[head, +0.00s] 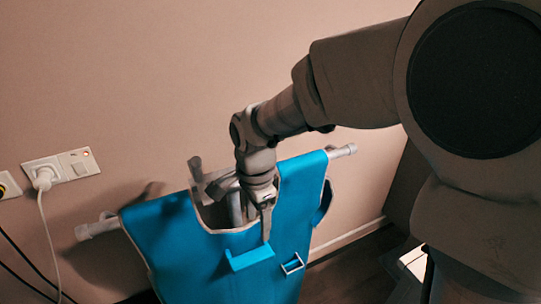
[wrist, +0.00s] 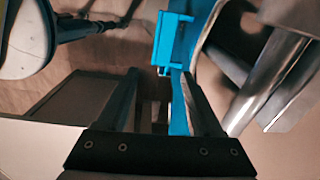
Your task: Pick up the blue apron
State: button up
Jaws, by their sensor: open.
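The blue apron (head: 200,262) hangs by its shoulders on a pale horizontal bar against the wall, with a U-shaped neckline at the top. A blue ledge-like piece and a small pale-edged buckle show on its front. My gripper (head: 267,226) points down at the neckline, its fingers overlapping the apron just above the blue ledge. In the wrist view, my gripper (wrist: 160,78) has its two fingers spread apart. A narrow blue strip of the apron (wrist: 178,100) runs between them, with the blue ledge beyond the tips. I cannot tell whether the fingers touch the cloth.
The bar's left end (head: 97,228) and right end (head: 343,151) stick out past the apron. A wall socket (head: 62,170) with a plug and cables is at the left. Metal tubes (wrist: 268,85) stand close to the right finger in the wrist view. Dark floor shows at lower right.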

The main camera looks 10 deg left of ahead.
aim_at(252, 258)
jog(key=shift+m, duration=0.4)
jog(key=f, duration=0.4)
jog(key=a+f, duration=0.1)
jog(key=f, duration=0.3)
jog(key=a+f, duration=0.1)
jog(key=f, duration=0.4)
jog(key=shift+f, duration=0.1)
jog(key=shift+w+f, duration=0.15)
jog(key=shift+f, duration=1.3)
jog(key=shift+w+f, duration=0.1)
jog(key=shift+f, duration=1.35)
jog(key=c, duration=1.1)
grip_shut()
